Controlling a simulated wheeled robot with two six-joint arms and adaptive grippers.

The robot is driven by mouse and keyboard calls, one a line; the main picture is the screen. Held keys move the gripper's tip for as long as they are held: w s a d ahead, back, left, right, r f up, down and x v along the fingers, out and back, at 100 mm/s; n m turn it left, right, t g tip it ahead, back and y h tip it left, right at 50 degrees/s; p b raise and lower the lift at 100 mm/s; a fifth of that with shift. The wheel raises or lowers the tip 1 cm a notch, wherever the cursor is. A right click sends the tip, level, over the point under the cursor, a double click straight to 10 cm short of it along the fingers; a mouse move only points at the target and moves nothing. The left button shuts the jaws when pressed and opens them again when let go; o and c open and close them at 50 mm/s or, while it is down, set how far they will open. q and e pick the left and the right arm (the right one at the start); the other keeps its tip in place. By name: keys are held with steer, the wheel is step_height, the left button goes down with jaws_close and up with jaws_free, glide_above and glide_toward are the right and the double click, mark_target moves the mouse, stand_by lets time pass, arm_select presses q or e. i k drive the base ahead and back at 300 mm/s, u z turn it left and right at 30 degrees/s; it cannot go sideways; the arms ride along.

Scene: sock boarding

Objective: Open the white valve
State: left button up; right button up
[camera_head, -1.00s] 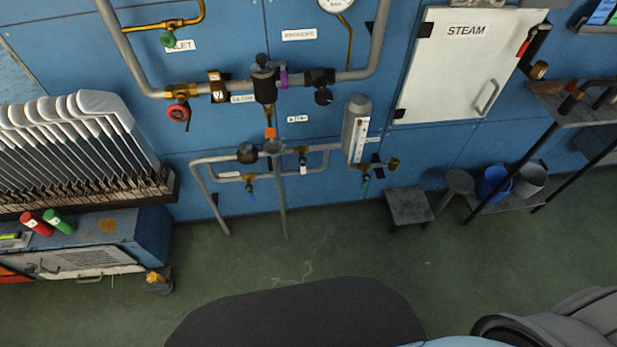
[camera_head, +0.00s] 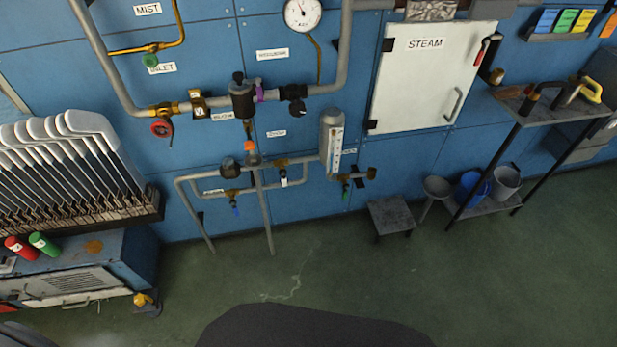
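A small valve with a white handle (camera_head: 283,180) hangs on the lower pipe loop on the blue wall panel, with a brass body (camera_head: 281,163) above it. The handle points downward; it is too small to tell more. Neither of my grippers shows in this view, and nothing touches the white valve.
A red round valve (camera_head: 161,128) and a gauge (camera_head: 302,14) are higher on the piping. A grey stool (camera_head: 391,214) and a shelf stand (camera_head: 545,112) with buckets are at right. A rack of white boards (camera_head: 78,165) is at left.

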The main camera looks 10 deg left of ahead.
mark_target(283, 172)
steer(key=i, duration=0.7)
steer(key=z, duration=0.05)
steer(key=k, duration=0.35)
steer(key=z, duration=0.5)
